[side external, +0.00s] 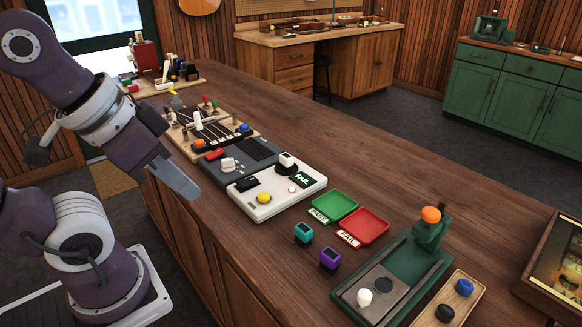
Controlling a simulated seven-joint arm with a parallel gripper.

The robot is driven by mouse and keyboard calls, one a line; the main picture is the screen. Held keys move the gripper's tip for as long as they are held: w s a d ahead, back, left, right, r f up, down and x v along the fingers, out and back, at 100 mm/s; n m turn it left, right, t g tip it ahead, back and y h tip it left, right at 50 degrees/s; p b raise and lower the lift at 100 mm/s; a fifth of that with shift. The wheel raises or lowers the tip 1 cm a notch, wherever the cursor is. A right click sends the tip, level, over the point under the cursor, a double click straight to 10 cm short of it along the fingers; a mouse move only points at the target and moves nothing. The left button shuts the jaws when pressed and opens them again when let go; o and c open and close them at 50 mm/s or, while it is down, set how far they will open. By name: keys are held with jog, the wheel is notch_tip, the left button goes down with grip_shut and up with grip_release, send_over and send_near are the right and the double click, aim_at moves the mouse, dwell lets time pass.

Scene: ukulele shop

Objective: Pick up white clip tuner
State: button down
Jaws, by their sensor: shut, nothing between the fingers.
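My gripper (190,193) is shut and empty. It hangs over the left edge of the wooden bench, in front of and left of the grey device (208,172). Several small white pieces are in view, and I cannot tell which is the white clip tuner. One white piece (228,164) sits on the grey device. Another white piece (198,118) stands on the stringed board behind it. A third (287,160) is on the white device (263,205). A teal clip-tuner-like block (303,232) and a purple one (330,258) stand on the bench, apart from my gripper.
A green tray (334,207) and a red tray (363,226) lie right of the devices. A green press (400,277) with an orange knob and a white knob stands at the front right. A wooden tray (450,300) is beside it.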

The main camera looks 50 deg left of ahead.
dwell(0.4)
jog(key=c, duration=1.2)
grip_release()
jog(key=w+a+r+m+g, duration=0.1)
jog(key=w+r+m, duration=0.15)
jog(key=w, duration=0.35)
jog(key=w+a+r+m+g, duration=0.1)
jog(key=w+a+m, duration=0.1)
jog(key=w+m, duration=0.25)
jog(key=m+g, duration=0.4)
jog(key=m, duration=0.7)
send_over(287, 156)
jog(key=f, duration=1.1)
jog(key=shift+w+a, duration=0.25)
jog(key=shift+w, duration=0.15)
jog(key=f, duration=0.7)
jog(key=shift+s+d, duration=0.15)
jog(key=shift+s, duration=0.25)
